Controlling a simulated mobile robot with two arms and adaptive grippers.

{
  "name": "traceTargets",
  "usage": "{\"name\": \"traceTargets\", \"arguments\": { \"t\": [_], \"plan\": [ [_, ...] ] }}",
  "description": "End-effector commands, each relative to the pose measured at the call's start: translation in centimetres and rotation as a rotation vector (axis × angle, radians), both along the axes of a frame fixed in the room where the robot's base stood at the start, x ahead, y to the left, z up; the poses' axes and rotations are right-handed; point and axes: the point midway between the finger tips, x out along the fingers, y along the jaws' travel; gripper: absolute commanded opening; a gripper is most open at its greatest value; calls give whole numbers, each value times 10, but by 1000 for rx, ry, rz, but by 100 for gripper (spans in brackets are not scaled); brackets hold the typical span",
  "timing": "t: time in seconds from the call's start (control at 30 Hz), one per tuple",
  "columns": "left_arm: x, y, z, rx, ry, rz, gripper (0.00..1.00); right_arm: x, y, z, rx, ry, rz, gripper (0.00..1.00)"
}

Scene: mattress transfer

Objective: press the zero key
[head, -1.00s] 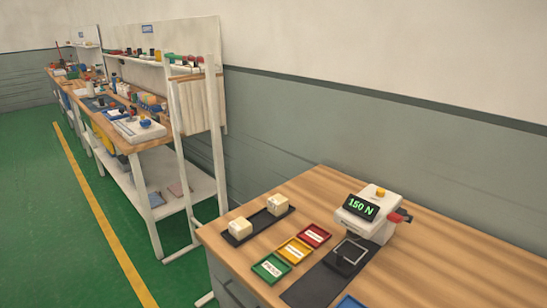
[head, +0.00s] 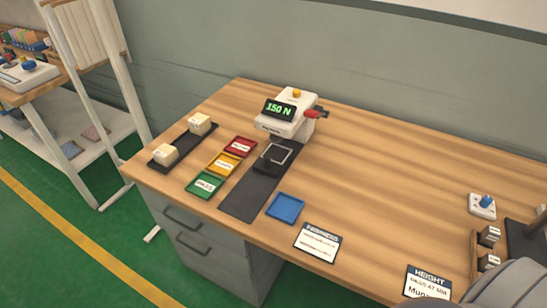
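A white tester (head: 290,122) stands toward the back of the wooden table. Its dark display (head: 279,109) reads 150 N in green. A yellow-orange button (head: 297,93) sits on its top, and a red and black part (head: 314,113) sticks out on its right side. A small white box with a blue button (head: 486,201) lies farther right on the table. No readable label shows which of these is the zero key. Neither of my grippers can be made out in the head view.
Green (head: 205,186), yellow (head: 223,163), red (head: 240,147) and blue (head: 285,206) trays lie near the tester. Cream blocks (head: 199,124) sit on a dark strip at left. Cards lie at the front (head: 317,243). A grey rounded shape (head: 510,283) covers the bottom right corner. The table's middle right is clear.

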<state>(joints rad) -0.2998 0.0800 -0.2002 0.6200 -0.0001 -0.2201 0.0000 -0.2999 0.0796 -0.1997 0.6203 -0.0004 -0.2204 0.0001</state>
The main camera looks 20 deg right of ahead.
Motion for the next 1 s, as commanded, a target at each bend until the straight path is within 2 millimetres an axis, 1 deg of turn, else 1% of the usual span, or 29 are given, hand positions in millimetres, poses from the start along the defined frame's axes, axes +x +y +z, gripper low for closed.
{"name": "traceTargets", "arguments": {
  "t": [0.03,0.13,0.17,1.0],
  "plan": [
    [0,0,0,0,0,0,38,0,0,0,0,0,0,24],
    [0,0,0,0,0,0,38,0,0,0,0,0,0,2],
    [0,0,0,0,0,0,38,0,0,0,0,0,0,0],
    [0,0,0,0,0,0,38,0,0,0,0,0,0,0]
  ]
}}
